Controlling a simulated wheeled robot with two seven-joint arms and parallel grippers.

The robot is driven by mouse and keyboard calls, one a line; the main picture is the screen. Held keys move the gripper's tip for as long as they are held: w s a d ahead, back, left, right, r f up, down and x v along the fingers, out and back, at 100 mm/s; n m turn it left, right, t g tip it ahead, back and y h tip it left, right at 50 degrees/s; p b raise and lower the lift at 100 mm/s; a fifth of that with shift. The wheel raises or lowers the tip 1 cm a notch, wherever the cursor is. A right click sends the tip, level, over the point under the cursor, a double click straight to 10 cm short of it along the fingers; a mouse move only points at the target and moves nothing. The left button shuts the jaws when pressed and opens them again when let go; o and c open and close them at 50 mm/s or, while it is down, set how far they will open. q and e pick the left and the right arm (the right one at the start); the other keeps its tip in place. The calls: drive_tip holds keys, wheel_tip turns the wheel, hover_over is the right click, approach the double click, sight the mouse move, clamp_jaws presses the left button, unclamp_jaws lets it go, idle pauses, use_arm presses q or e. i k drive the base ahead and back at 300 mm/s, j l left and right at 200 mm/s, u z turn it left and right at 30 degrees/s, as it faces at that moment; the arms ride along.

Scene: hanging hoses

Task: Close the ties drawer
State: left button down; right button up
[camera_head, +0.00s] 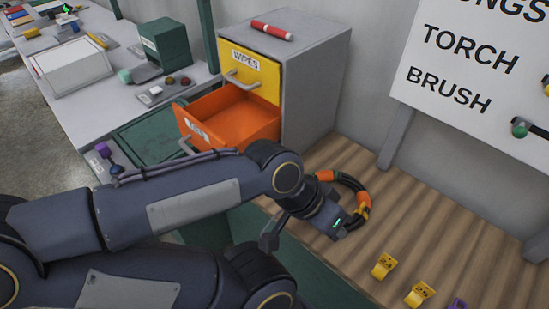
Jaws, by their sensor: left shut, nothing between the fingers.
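The ties drawer (240,128) is the orange lower drawer of a grey cabinet (316,85). It is pulled out toward the lower left, and its inside looks empty. Its front has a label, hard to read, and a handle (187,146). My left arm crosses below the drawer and hides the area beneath it. My left gripper (269,241) is shut and empty, to the lower right of the drawer front and apart from it. My right gripper cannot be made out.
The yellow WIPES drawer (252,75) above is shut. A red cylinder (271,30) lies on the cabinet. A banded hose (357,190) curves beside my left wrist over the wooden worktop (440,225). Yellow clips (383,265) lie in front. A sign board (470,60) stands right.

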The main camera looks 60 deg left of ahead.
sight(231, 116)
drive_tip(key=u, duration=2.6)
